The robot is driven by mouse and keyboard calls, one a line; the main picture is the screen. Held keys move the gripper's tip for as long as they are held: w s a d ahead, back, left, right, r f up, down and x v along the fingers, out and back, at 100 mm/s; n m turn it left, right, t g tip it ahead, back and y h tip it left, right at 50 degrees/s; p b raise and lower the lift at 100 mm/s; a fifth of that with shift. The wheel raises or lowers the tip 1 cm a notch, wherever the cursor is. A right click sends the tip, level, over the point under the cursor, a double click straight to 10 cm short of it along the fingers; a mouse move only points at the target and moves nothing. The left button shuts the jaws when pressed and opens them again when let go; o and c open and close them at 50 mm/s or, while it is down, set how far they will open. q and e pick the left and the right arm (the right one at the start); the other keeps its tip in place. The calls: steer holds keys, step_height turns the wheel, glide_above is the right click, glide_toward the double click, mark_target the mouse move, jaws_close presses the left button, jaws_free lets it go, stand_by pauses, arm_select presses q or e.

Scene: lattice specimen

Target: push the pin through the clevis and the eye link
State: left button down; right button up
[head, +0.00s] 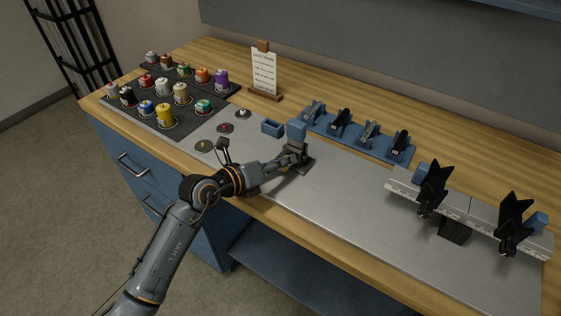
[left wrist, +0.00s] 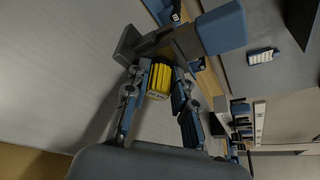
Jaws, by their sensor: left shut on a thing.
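My left gripper (head: 292,158) reaches in from the left, low over the grey metal worktop, against a small dark fixture (head: 305,164) with a blue block (head: 297,130) on top. In the left wrist view, the gripper (left wrist: 160,108) has its fingers on either side of a yellow ribbed piece (left wrist: 159,80) and is shut on it. The dark fixture (left wrist: 132,44) and its blue block (left wrist: 221,28) lie just beyond the fingertips. The yellow piece may be the pin's grip; its shaft, the clevis hole and the eye link cannot be made out. My right gripper is out of view.
A blue rack (head: 378,147) with several dark clips stands behind the fixture. A small blue bin (head: 271,128) is to its left. Several colored cans and a sign (head: 264,72) stand further left. A rail (head: 470,209) with black V-shaped holders is at right. The middle worktop (head: 345,202) is clear.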

arm_select(q)
steer(key=shift+r, duration=0.1)
steer(key=c, duration=1.2)
jaws_free()
steer(key=shift+o, duration=0.8)
steer(key=shift+w+d, duration=0.1)
steer(key=shift+w, duration=0.05)
steer(key=o, duration=0.5)
steer(key=shift+o, duration=0.2)
